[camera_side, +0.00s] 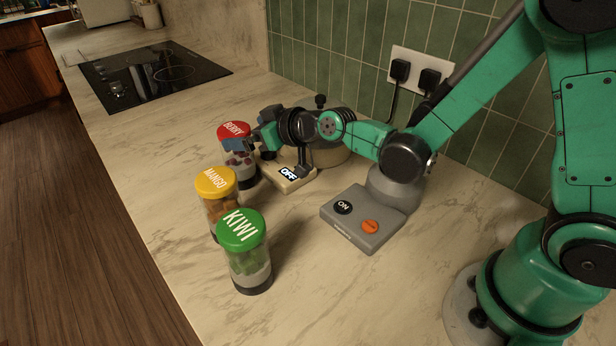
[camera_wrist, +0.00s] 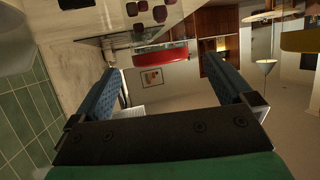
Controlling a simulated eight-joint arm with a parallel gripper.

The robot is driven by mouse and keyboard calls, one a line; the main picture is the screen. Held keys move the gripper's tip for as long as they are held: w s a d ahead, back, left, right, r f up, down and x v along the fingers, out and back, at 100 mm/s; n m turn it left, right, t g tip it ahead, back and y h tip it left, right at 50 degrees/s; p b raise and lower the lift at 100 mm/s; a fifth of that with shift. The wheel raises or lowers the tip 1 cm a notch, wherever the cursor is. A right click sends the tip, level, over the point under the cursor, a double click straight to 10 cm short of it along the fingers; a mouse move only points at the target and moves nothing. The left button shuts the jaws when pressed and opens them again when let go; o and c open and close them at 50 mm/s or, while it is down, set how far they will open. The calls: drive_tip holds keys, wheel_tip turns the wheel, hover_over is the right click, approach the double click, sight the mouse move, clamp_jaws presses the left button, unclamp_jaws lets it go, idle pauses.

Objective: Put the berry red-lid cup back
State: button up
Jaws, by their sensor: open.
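The berry cup (camera_side: 244,173) is clear with a red lid (camera_side: 234,131) and dark pieces inside. It stands upright on the counter, farthest back of the row of cups. My gripper (camera_side: 248,147) is at the cup's upper part, just under the lid, with a blue finger pad in front of it. In the wrist view, my jaws (camera_wrist: 165,95) are wide apart, and the red lid (camera_wrist: 160,57) shows between and beyond the fingers. The cup's lower part is cut off at the top there. I cannot tell whether either finger touches it.
The yellow-lid mango cup (camera_side: 216,182) and green-lid kiwi cup (camera_side: 241,230) stand nearby, toward the counter's front edge. A beige base (camera_side: 287,181) reading OFF is beside the gripper. A grey base (camera_side: 362,229) has ON and orange buttons. A black cooktop (camera_side: 150,75) lies farther back.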

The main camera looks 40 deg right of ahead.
sight(242, 132)
drive_tip(key=shift+x, duration=1.85)
clamp_jaws()
